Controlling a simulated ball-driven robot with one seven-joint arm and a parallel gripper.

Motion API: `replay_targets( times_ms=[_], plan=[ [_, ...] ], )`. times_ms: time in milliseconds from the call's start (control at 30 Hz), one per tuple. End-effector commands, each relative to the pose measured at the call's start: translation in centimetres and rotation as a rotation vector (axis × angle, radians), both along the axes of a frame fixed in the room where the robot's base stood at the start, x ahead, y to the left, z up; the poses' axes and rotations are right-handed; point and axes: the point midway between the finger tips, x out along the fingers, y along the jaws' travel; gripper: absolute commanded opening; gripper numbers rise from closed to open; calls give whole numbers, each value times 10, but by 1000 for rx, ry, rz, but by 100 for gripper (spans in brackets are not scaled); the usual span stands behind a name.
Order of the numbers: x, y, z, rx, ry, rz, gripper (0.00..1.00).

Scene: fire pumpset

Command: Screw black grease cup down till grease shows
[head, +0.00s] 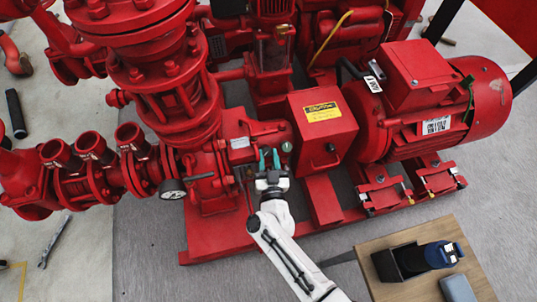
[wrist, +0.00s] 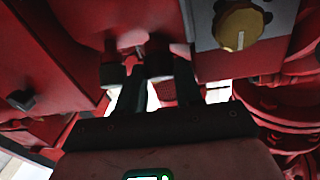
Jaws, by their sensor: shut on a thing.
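My gripper (head: 269,160) reaches in low at the red pump housing, beside the red box with the yellow label. In the wrist view its two dark fingers (wrist: 158,75) point up and are shut on a small black cup (wrist: 158,58), which I take to be the black grease cup. The cup sits under a red casting. A second small dark fitting (wrist: 112,70) hangs just left of the fingers. The wrist view is dark, and I cannot tell whether grease shows. In the head view the cup is hidden by the gripper.
A brass knob (wrist: 238,25) on a grey plate is right of the fingers. The red box (head: 323,130) stands close on the right. A pressure gauge (head: 173,189) is to the left. A wooden table (head: 400,240) with a black bin is at lower right.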

Motion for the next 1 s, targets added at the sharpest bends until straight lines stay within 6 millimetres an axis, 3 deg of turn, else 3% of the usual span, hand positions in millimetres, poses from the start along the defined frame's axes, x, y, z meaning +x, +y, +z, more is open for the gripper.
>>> replay_targets(
  times_ms=[500, 533, 600, 867, 1000],
  plan=[
    [-1, 0, -1, 13, 5, -13, 4],
    [-1, 0, -1, 13, 5, -13, 38],
    [-1, 0, -1, 13, 5, -13, 44],
    [-1, 0, 0, 13, 4, -13, 46],
    [-12, 0, 0, 13, 4, -11, 46]
  ],
)
